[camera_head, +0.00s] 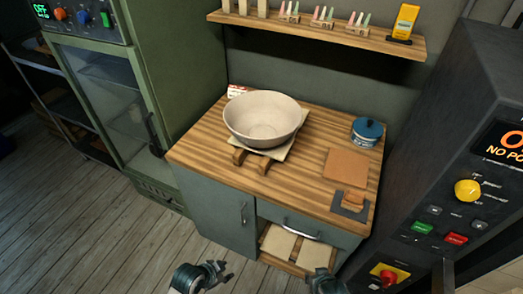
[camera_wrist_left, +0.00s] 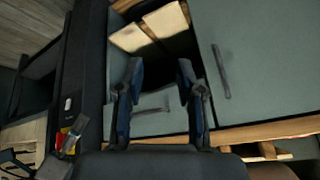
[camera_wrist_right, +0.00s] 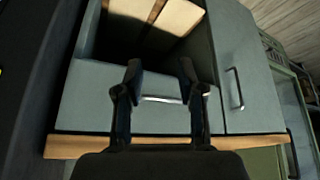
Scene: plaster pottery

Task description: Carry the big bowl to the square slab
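The big bowl (camera_head: 262,132), pale and wide, stands upright at the back left of the wooden worktop. Under it is a pale square board (camera_head: 281,153), with two brown wooden pieces (camera_head: 251,159) sticking out in front. A flat orange-brown square slab (camera_head: 346,168) lies bare on the worktop to the right; I cannot tell which of these two squares the task names. My left gripper (camera_head: 222,271) is low in front of the cabinet, open and empty in its wrist view (camera_wrist_left: 160,78). My right gripper (camera_head: 323,280) is also low, open and empty in its wrist view (camera_wrist_right: 160,76).
A blue lidded pot (camera_head: 367,132) stands at the back right. A shelf (camera_head: 310,30) hangs above; a dark control cabinet (camera_head: 450,150) flanks the right.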

